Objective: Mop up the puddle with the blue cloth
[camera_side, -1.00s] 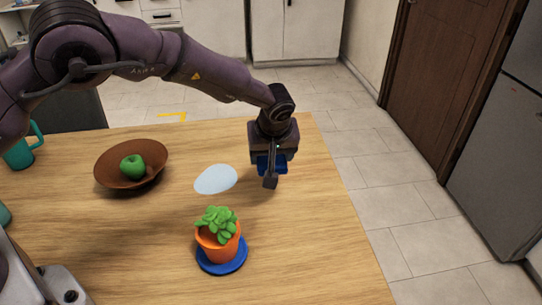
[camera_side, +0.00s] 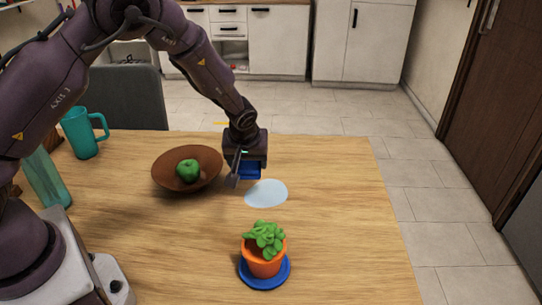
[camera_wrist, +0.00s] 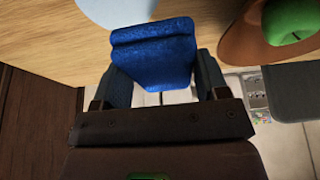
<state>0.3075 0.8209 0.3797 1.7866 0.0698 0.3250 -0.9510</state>
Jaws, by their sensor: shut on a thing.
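The pale blue puddle (camera_side: 268,194) lies on the wooden table (camera_side: 345,215), right of the bowl. In the wrist view, part of the puddle (camera_wrist: 115,10) shows at the top edge. My gripper (camera_side: 242,174) is at the puddle's upper left side, between it and the bowl. It is shut on the folded blue cloth (camera_side: 251,171), which also shows between the two fingers in the wrist view (camera_wrist: 152,62). I cannot tell whether the cloth touches the table.
A brown bowl (camera_side: 164,178) with a green apple (camera_side: 188,170) stands close left of my gripper. A potted plant (camera_side: 264,262) on a blue saucer (camera_side: 286,274) stands in front of the puddle. A teal mug (camera_side: 82,133) and a bottle (camera_side: 46,180) are at left. The table's right side is clear.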

